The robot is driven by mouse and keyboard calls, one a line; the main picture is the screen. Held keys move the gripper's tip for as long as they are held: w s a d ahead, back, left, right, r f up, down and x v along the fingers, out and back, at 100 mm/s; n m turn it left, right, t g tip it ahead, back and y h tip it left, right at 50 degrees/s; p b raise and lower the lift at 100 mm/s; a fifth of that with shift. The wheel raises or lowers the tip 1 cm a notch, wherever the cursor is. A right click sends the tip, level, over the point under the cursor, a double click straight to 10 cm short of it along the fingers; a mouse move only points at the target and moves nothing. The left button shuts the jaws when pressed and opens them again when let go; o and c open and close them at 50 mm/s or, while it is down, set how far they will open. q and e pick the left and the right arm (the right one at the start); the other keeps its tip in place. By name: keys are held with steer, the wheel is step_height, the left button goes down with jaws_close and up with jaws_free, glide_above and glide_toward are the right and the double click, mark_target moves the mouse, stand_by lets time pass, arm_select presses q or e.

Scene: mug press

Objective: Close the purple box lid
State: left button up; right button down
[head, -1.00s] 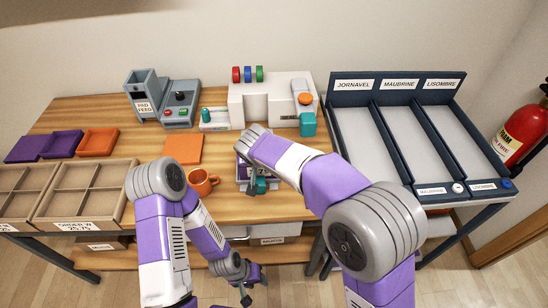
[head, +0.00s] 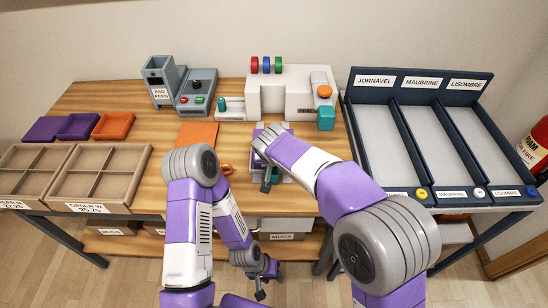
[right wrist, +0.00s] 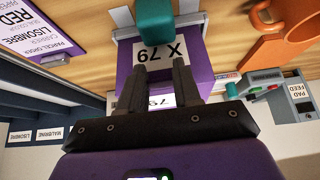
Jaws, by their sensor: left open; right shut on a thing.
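The purple box (head: 287,127) stands near the front middle of the table, partly hidden by my right arm. In the right wrist view, its purple panel (right wrist: 200,62) carries an "X 79" label, with a teal thing (right wrist: 155,25) beyond it and a second "79" label between the fingers. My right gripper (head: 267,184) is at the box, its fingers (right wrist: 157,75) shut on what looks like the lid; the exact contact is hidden. How far the lid is turned cannot be told. My left gripper (head: 262,282) is open and empty, low in front of the table.
An orange mug (head: 227,168) is partly hidden behind my left arm. A white press (head: 280,95) and a grey pad feeder (head: 160,85) stand behind. Wooden crates (head: 100,175) are at left, a dark sorting rack (head: 385,140) at right. An orange pad (head: 198,135) lies between.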

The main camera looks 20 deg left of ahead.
steer(key=shift+s+d+f, duration=0.1)
steer(key=shift+s+f, duration=0.05)
steer(key=shift+f, duration=0.25)
steer(key=shift+s+d+f, duration=0.1)
steer(key=shift+f, duration=0.3)
steer(key=c, duration=1.1)
jaws_free()
steer(key=o, duration=0.3)
steer(key=shift+w+a, duration=0.1)
steer(key=shift+w, duration=0.15)
steer(key=shift+o, duration=0.2)
steer(key=shift+s+r, duration=0.1)
steer(key=shift+r, duration=0.25)
steer(key=shift+s+r, duration=0.15)
steer(key=shift+r, duration=0.15)
steer(key=p+v, duration=0.2)
steer(key=v, duration=0.4)
steer(key=shift+s+r, duration=0.15)
steer(key=shift+r, duration=0.1)
